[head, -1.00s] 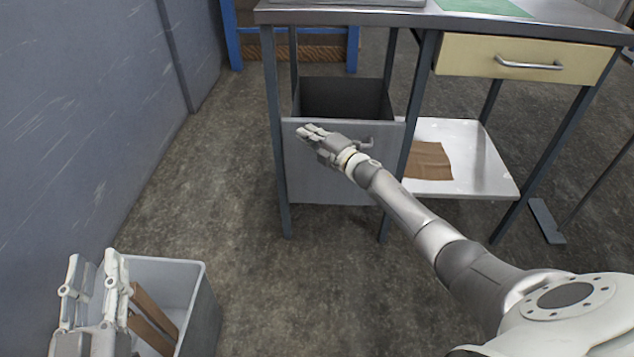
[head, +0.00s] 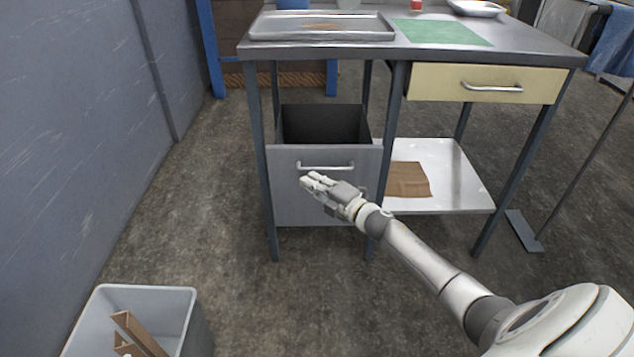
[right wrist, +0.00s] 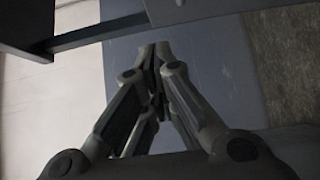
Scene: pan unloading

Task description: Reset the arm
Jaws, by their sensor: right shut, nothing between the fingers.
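My right gripper (head: 311,182) is shut and empty. It is in front of the grey lower drawer (head: 287,205), just below its bar handle (head: 326,167) in the picture, and seems apart from it. The drawer is pulled open and its dark inside shows. In the right wrist view the right gripper's fingers (right wrist: 158,52) meet at the tips with nothing between them. A small pale piece at the bottom left edge, over the grey bin (head: 190,310), looks like a fingertip of my left gripper (head: 121,341). The rest of that gripper is out of frame.
The metal table (head: 540,52) carries a tray (head: 262,33) and a green mat (head: 445,32). Its cream drawer (head: 430,84) is shut. A brown piece (head: 408,180) lies on the low shelf (head: 465,185). Brown pieces (head: 138,333) stand in the bin. Floor between bin and table is clear.

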